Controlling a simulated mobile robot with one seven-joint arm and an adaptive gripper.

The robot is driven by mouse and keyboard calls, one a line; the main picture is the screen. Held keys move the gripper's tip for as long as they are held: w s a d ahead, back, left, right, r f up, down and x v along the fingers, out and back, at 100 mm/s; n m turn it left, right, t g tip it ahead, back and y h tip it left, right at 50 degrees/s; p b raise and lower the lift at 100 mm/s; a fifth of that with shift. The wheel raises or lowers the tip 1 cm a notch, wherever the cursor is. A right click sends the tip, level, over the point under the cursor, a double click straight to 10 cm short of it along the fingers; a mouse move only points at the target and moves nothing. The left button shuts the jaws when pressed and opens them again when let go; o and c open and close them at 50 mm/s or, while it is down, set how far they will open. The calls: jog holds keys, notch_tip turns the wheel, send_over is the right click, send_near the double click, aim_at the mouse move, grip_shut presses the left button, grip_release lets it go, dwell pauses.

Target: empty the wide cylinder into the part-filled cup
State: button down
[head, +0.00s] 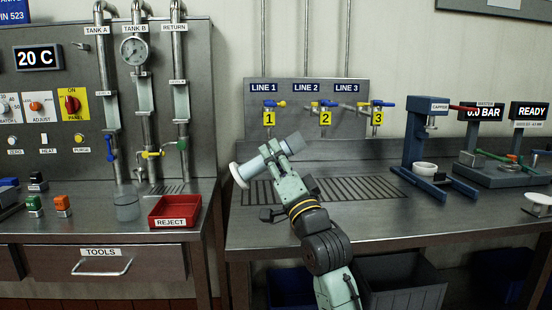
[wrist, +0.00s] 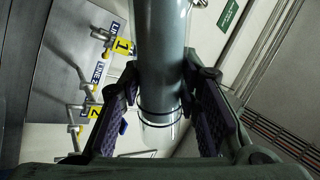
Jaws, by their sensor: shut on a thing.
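The wide cylinder (head: 253,167) is a grey see-through tube, held tilted above the right bench. Its pale disc end points down and left in the head view, and its other end points up and right. My gripper (head: 275,157) is shut around its middle. In the wrist view, the cylinder (wrist: 161,45) runs between both fingers of my gripper (wrist: 160,85), with dark rings near its lower end. I cannot tell what it contains. A clear cup (head: 127,205) stands upright on the left bench, apart from my gripper, with a greyish lower part that looks like liquid.
A red reject tray (head: 174,212) sits right of the clear cup. A gap separates the two benches. Line taps (head: 320,108) are on the wall behind my gripper. A blue capper (head: 420,150) with a white cup (head: 425,169) stands to the right.

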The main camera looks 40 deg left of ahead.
jog(key=shift+s+a+r+m+t+h+p, duration=0.1)
jog(key=shift+r+m+t+p, duration=0.2)
jog(key=shift+m+t+p, duration=0.4)
jog(key=shift+d+r+m+t+h+p, duration=0.1)
jog(key=shift+r+m+t+p, duration=0.3)
jog(key=shift+m+p, duration=0.5)
jog(key=shift+s+a+r+m+t+h+p, duration=0.1)
jog(key=shift+r+m+t+p, duration=0.1)
jog(key=shift+m+t+p, duration=0.5)
dwell(5.7)
